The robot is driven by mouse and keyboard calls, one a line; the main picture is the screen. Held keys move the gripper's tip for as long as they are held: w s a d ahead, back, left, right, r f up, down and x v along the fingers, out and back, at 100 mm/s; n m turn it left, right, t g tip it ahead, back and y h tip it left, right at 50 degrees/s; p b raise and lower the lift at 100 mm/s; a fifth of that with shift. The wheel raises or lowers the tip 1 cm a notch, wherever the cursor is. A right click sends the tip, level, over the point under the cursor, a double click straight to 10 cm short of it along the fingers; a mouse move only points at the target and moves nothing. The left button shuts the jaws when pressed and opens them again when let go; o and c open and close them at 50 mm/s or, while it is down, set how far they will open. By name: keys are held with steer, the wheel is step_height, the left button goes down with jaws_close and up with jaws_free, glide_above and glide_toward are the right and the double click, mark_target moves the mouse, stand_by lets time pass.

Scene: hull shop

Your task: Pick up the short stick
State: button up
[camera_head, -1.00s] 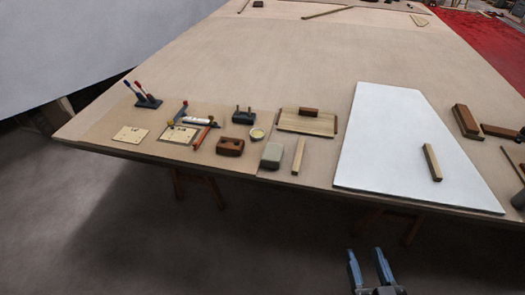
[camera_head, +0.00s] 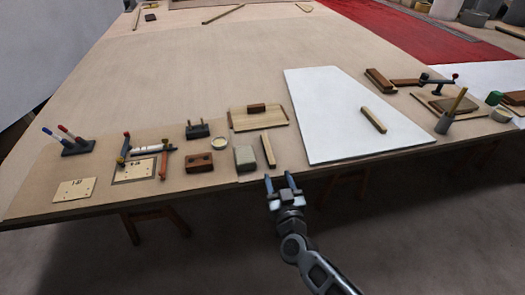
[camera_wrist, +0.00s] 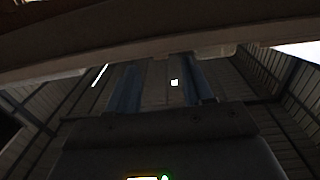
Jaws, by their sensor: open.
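Two short light-wood sticks show in the head view. One stick (camera_head: 268,150) lies on the bench near its front edge, just right of a grey-green block. The other stick (camera_head: 373,120) lies on the white panel, farther right; I cannot tell which is the task's stick. My gripper (camera_head: 279,177) is open and empty, its blue fingers pointing at the bench's front edge just below the first stick. In the wrist view my gripper (camera_wrist: 161,75) has its fingers apart under the bench edge, and no stick shows there.
The grey-green block (camera_head: 245,158) stands close left of the first stick. A wooden board (camera_head: 245,120) with a brown block lies behind it. The white panel (camera_head: 325,115) lies to the right. The bench edge (camera_wrist: 150,38) crosses the wrist view. The bench beyond is mostly clear.

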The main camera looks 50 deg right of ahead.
mark_target(273, 165)
steer(key=shift+x, duration=3.6)
steer(key=shift+r, duration=0.1)
steer(key=shift+c, duration=0.4)
jaws_close()
